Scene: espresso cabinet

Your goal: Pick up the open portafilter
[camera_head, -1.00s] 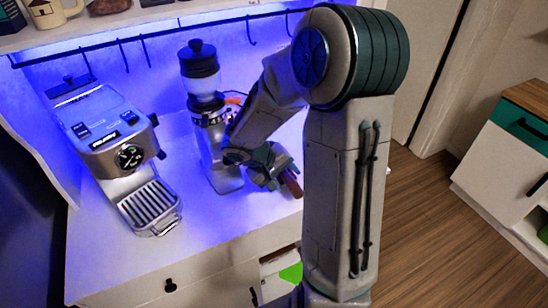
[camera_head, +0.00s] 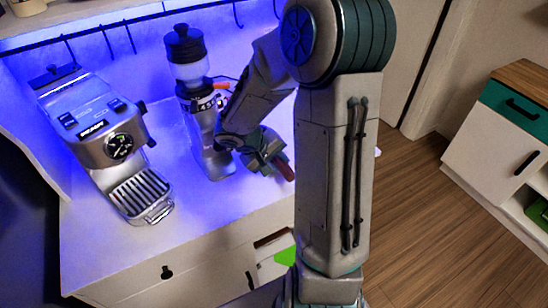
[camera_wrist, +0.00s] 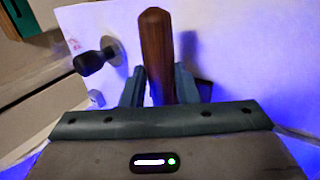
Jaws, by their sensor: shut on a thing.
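The portafilter shows as a brown wooden handle (camera_wrist: 156,50) between the two fingers of my gripper (camera_wrist: 158,88) in the wrist view. The fingers are shut on this handle. In the head view, my gripper (camera_head: 267,155) is low over the counter, just right of the grinder, and the reddish-brown handle (camera_head: 285,170) sticks out past it toward the counter's front edge. The portafilter's head is hidden, so I cannot tell whether it is off the counter.
A grinder (camera_head: 190,75) stands close left of my gripper. An espresso machine (camera_head: 105,130) with a drip tray stands farther left. The wrist view shows a black-knobbed tamper (camera_wrist: 95,60) beside the handle. A hook rail (camera_head: 120,22) runs along the back wall.

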